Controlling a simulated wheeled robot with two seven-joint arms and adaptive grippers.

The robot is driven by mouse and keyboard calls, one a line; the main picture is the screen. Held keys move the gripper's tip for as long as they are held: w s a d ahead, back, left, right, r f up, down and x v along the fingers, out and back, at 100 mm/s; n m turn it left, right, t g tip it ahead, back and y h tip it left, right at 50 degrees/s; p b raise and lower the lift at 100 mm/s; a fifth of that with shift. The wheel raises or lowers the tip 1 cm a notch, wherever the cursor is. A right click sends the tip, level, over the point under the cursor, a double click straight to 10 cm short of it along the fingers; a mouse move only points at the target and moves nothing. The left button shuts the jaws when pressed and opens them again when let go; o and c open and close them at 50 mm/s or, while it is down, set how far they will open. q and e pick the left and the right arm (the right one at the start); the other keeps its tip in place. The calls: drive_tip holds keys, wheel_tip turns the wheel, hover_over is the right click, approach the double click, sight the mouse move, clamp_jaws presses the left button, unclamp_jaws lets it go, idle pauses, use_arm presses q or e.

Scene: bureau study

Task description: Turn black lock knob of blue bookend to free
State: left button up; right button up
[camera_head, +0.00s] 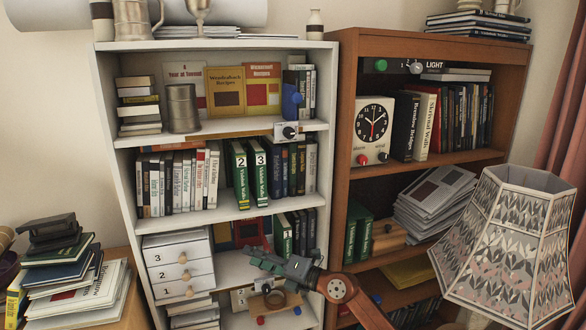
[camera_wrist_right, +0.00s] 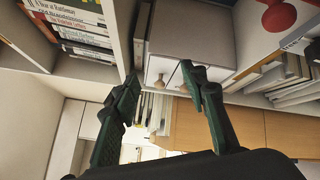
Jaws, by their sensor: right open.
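The blue bookend (camera_head: 291,101) stands at the right end of the upper shelf of the white bookcase, against upright books. Just below it, at the shelf edge, is a white plate (camera_head: 279,136) with a black knob (camera_head: 289,132); the knob's exact setting is too small to read. My right gripper (camera_head: 270,260) is in front of the white bookcase's lower part, well below the bookend and touching neither it nor the knob. In the right wrist view its two dark green fingers (camera_wrist_right: 160,72) are spread apart with nothing between them. The bookend is not recognisable there.
A white drawer unit (camera_head: 180,265) stands left of my right gripper; its drawers (camera_wrist_right: 172,72) show in the wrist view. A wooden bookcase (camera_head: 345,130) stands right of the white one. A lampshade (camera_head: 510,245) fills the right foreground. Books (camera_head: 75,280) are piled at left.

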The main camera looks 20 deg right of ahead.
wheel_tip(320, 180, up, 12)
drive_tip(key=n+h, duration=0.3)
drive_tip(key=n, duration=0.1)
drive_tip(key=m+t+h+p, duration=0.2)
drive_tip(key=t+h, duration=0.3)
drive_tip(key=h, duration=0.4)
approach(291, 133)
drive_tip(key=w, duration=0.1)
drive_tip(key=w+p, duration=0.1)
drive_tip(key=w, duration=0.4)
drive_tip(key=shift+w+a, duration=0.15)
drive_tip(key=shift+w, duration=0.15)
drive_tip(key=shift+w+f, duration=0.15)
drive_tip(key=shift+w, duration=0.65)
drive_tip(key=shift+c, duration=0.3)
clamp_jaws()
